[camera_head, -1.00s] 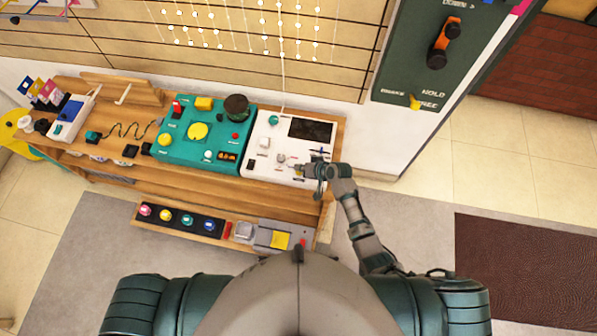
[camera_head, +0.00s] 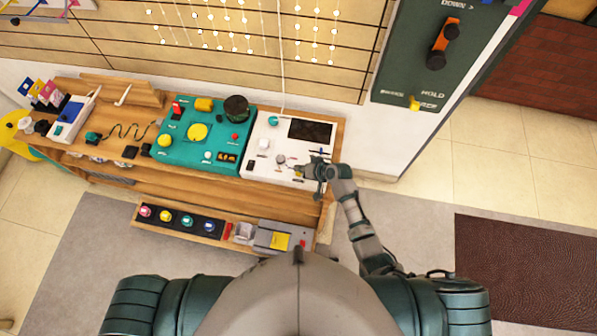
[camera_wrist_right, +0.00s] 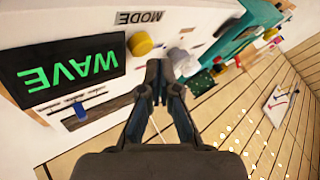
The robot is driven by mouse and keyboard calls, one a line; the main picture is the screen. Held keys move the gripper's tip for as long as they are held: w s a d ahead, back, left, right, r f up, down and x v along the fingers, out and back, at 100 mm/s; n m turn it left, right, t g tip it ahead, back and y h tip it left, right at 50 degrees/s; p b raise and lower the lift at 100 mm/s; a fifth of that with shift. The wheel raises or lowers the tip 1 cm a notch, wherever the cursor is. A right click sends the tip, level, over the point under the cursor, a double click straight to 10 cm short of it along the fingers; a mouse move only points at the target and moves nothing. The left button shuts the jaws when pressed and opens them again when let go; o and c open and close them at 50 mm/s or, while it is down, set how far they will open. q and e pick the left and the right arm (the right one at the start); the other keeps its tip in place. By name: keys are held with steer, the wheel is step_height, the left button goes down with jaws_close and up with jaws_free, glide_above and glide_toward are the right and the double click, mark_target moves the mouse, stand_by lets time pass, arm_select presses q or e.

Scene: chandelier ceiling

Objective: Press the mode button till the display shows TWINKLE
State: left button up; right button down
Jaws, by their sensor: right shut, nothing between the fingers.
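The white panel (camera_head: 258,165) stands at the right end of the wooden bench. In the right wrist view, its black display (camera_wrist_right: 65,72) shows WAVE in green, upside down. The yellow mode button (camera_wrist_right: 140,43) sits beside the display, by the MODE label (camera_wrist_right: 138,17); a small yellow part of it shows in the head view (camera_head: 298,174). My right gripper (camera_head: 301,170) is shut and empty over the panel's lower right part, hiding the display in the head view. In the wrist view its fingertips (camera_wrist_right: 160,68) appear beside the mode button; I cannot tell whether they touch. My left gripper is out of view.
A blue slider (camera_wrist_right: 80,110) lies beside the display, and a grey knob (camera_wrist_right: 182,62) lies past my fingertips. A teal panel (camera_head: 180,150) with several controls adjoins the white one. String lights (camera_head: 220,32) hang behind. A lower shelf (camera_head: 225,237) holds coloured buttons.

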steer(key=shift+f, duration=0.2)
steer(key=shift+f, duration=0.15)
stand_by(0.3)
steer(key=shift+f, duration=0.1)
steer(key=shift+f+b, duration=0.4)
steer(key=shift+f, duration=0.05)
stand_by(0.6)
steer(key=shift+r, duration=0.1)
steer(key=shift+r+p, duration=0.85)
steer(key=shift+p, duration=0.15)
